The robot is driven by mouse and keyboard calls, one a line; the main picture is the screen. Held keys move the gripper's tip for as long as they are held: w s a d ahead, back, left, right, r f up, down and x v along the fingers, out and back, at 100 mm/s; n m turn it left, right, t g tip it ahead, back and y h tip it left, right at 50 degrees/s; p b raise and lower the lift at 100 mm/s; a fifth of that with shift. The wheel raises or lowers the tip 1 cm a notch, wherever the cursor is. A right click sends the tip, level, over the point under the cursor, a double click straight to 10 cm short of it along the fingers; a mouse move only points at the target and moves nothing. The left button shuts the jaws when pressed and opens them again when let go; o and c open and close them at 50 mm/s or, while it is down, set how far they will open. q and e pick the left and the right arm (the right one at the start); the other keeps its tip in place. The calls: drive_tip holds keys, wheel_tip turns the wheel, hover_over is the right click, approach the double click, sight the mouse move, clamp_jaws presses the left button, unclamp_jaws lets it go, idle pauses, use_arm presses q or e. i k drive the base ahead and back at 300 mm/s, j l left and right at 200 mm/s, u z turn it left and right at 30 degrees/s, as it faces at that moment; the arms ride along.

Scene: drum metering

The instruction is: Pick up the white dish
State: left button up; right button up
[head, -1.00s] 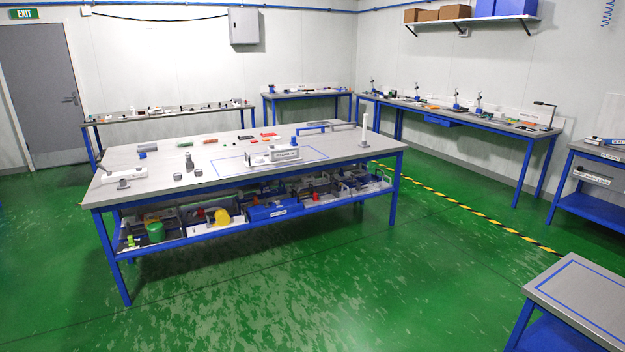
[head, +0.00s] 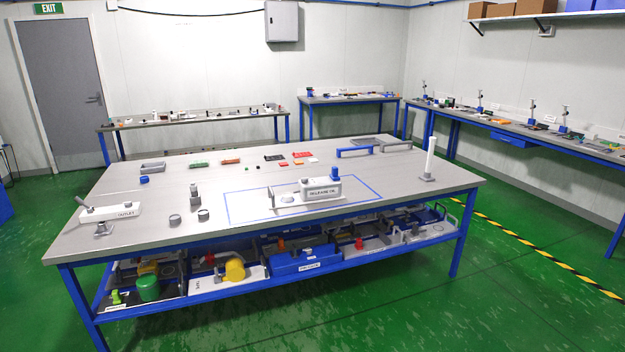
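No thing is plainly a white dish at this size. A small pale round item (head: 288,198), possibly the dish, lies left of the grey-white labelled container (head: 320,190) inside the blue outline on the long workbench (head: 200,228). A small white flat piece (head: 310,160) lies farther back, beside red and orange pieces. Neither of my grippers is in view.
A white labelled outlet block (head: 112,213) stands at the bench's left end, a tall white cylinder (head: 430,160) at its right. The lower shelf holds bins and parts, including a blue box (head: 300,262). Green floor is clear in front.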

sight(287, 197)
drive_tip(key=i, duration=2.55)
